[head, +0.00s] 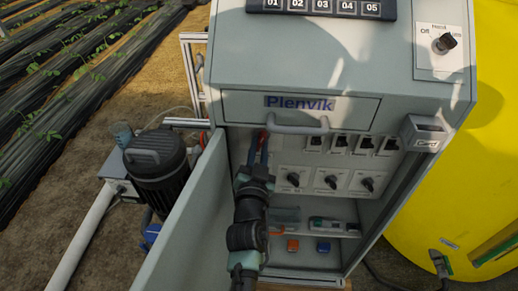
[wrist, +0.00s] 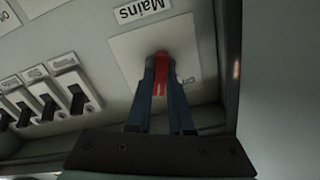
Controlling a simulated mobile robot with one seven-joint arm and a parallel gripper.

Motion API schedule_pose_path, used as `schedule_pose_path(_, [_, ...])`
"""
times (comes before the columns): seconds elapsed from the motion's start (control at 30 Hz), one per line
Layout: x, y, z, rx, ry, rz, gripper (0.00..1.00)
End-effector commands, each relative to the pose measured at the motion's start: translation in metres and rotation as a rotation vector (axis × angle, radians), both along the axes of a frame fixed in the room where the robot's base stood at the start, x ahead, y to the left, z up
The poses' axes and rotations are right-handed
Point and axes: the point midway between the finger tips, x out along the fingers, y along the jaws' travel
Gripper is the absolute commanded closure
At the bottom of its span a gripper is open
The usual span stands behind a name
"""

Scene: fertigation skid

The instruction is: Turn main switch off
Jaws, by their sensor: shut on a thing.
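The main switch has a red handle (wrist: 161,75) on a pale square plate (wrist: 126,50), under a label reading "Mains" (wrist: 142,9) in the wrist view. My gripper (wrist: 161,70) is shut on the red handle, with one dark blue finger on each side. Lettering on the plate is partly hidden by the fingers, so I cannot read the switch position for certain. In the head view my gripper (head: 259,142) reaches into the open grey cabinet (head: 230,62) at its upper left, and only a little red shows by the fingertips.
Several black breakers (wrist: 76,95) sit left of the switch in the wrist view. The open cabinet door (head: 180,225) stands left of my arm. Below the breakers are rotary knobs (head: 331,181) and a shelf (head: 340,233).

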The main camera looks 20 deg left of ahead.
Motion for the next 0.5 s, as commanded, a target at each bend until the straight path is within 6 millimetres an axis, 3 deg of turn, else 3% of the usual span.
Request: schedule_pose_path(0.5, [-0.0001,-0.0003,-0.0005,-0.472,-0.135,-0.001,1.00])
